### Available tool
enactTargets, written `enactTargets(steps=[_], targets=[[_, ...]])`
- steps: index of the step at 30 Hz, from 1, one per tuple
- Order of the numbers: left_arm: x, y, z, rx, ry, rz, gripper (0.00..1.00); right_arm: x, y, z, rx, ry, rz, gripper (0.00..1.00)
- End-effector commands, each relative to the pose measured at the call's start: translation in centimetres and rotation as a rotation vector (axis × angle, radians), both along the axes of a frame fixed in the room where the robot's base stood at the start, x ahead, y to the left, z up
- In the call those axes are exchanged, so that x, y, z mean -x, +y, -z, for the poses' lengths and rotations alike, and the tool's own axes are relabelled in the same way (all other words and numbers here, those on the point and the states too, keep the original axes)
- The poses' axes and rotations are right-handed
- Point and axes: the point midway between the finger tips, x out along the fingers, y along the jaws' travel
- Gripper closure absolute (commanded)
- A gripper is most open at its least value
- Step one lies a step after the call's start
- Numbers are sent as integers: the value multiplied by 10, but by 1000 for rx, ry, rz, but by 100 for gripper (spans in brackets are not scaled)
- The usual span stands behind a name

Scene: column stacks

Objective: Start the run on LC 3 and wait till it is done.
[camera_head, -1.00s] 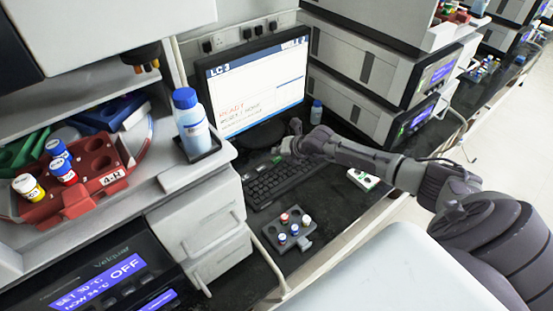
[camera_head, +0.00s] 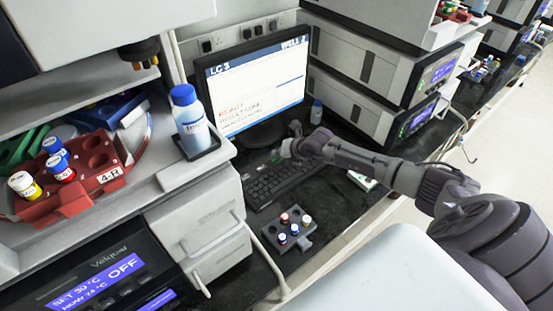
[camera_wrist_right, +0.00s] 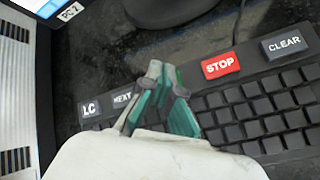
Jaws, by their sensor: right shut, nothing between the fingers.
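The monitor (camera_head: 255,85) shows "LC 3" at its top left, red "READY" and a smaller line that seems to read "RESULT NONE". The black keyboard (camera_head: 268,186) lies in front of it. In the wrist view, the keyboard (camera_wrist_right: 265,122) has keys marked LC (camera_wrist_right: 90,109), NEXT (camera_wrist_right: 123,98), a red STOP (camera_wrist_right: 220,65) and CLEAR (camera_wrist_right: 284,44). My right gripper (camera_wrist_right: 165,75) is shut and empty over the key row between NEXT and STOP, hiding what lies there. Contact cannot be told. It also shows in the head view (camera_head: 282,153). My left gripper is out of view.
A dark rack (camera_head: 288,240) with several vials stands in front of the keyboard. A white bottle with a blue cap (camera_head: 191,118) stands at left. Stacked instruments (camera_head: 385,105) stand at right. A small white-green item (camera_head: 362,180) lies beside my right arm.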

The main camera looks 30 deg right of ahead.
Motion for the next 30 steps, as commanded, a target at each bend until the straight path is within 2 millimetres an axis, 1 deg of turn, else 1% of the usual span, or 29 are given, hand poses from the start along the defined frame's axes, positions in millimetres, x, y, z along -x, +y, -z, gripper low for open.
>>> enactTargets(steps=[14, 21, 26, 30], targets=[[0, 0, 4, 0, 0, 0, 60, 0, 0, 7, 0, 1, 0, 100], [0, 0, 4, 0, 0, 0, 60, 1, 0, 6, 0, 1, 0, 100], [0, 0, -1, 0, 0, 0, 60, 1, 0, 2, 0, 2, -1, 100], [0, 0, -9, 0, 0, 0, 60, 1, 1, -7, -1, 2, 0, 100]])
